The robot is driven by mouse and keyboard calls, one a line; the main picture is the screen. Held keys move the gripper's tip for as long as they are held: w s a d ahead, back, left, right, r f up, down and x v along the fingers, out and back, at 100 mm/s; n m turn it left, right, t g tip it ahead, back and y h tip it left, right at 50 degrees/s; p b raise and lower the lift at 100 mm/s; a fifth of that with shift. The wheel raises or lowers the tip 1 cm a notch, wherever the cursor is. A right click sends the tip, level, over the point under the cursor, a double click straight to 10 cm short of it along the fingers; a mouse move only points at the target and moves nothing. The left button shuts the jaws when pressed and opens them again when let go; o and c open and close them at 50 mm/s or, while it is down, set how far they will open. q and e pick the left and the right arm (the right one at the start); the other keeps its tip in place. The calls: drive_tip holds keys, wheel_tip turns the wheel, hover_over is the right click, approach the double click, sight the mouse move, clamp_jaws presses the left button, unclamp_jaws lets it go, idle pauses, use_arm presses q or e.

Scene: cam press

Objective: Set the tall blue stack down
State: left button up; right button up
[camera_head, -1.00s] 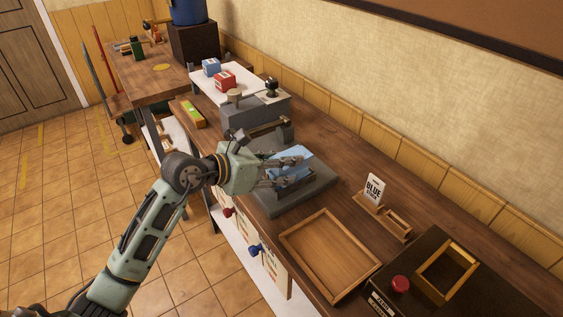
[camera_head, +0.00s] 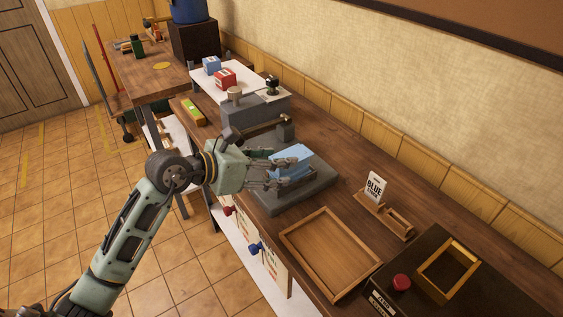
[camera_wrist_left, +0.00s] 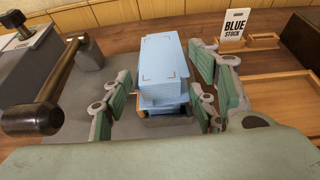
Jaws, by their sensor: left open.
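The tall blue stack (camera_head: 290,158) stands on the grey base (camera_head: 308,194) of the press on the bench. In the left wrist view the blue stack (camera_wrist_left: 163,60) is upright, with slightly uneven layers low down. My left gripper (camera_head: 272,170) is open, just to the left of the stack. In the left wrist view its fingers (camera_wrist_left: 163,100) are spread to either side of the stack's near end, with gaps visible. The press lever (camera_wrist_left: 60,85) with its dark handle is left of the stack. My right gripper is not in view.
An empty wooden tray (camera_head: 330,250) lies in front of the press. A "BLUE STOCK" sign (camera_head: 375,187) stands in a wooden holder to its right. A dark box with a red button (camera_head: 401,283) and a yellow frame (camera_head: 447,270) is at the lower right.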

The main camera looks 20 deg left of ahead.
use_arm(q)
drive_tip(key=b+v, duration=0.1)
drive_tip(key=v, duration=0.8)
drive_tip(key=shift+b, duration=0.3)
